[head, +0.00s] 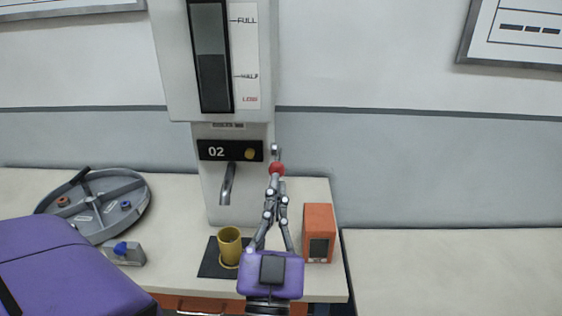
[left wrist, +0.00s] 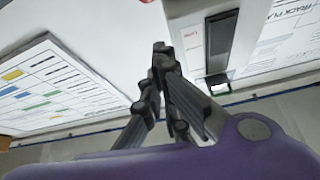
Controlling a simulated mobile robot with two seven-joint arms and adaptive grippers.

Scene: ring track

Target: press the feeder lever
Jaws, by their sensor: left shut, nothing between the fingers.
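The feeder (head: 173,60) is a tall pale machine against the wall, with a level gauge, a black "02" plate and a metal spout (head: 227,184). Its lever, ending in a red ball (head: 277,169), sticks out at the right of the plate. My left gripper (head: 273,182) is shut and empty, its fingertips just under the red ball in the picture; I cannot tell if they touch. In the left wrist view the shut fingers (left wrist: 160,55) show with part of the feeder's gauge (left wrist: 220,45) behind; the red ball is not clear there. My right gripper is out of view.
A yellow cup (head: 229,240) stands on a dark mat (head: 209,266) below the spout. An orange box (head: 318,222) stands right of my gripper. A grey round tray (head: 134,192) and a small grey block with a blue knob (head: 122,249) lie left. The right counter (head: 450,260) is clear.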

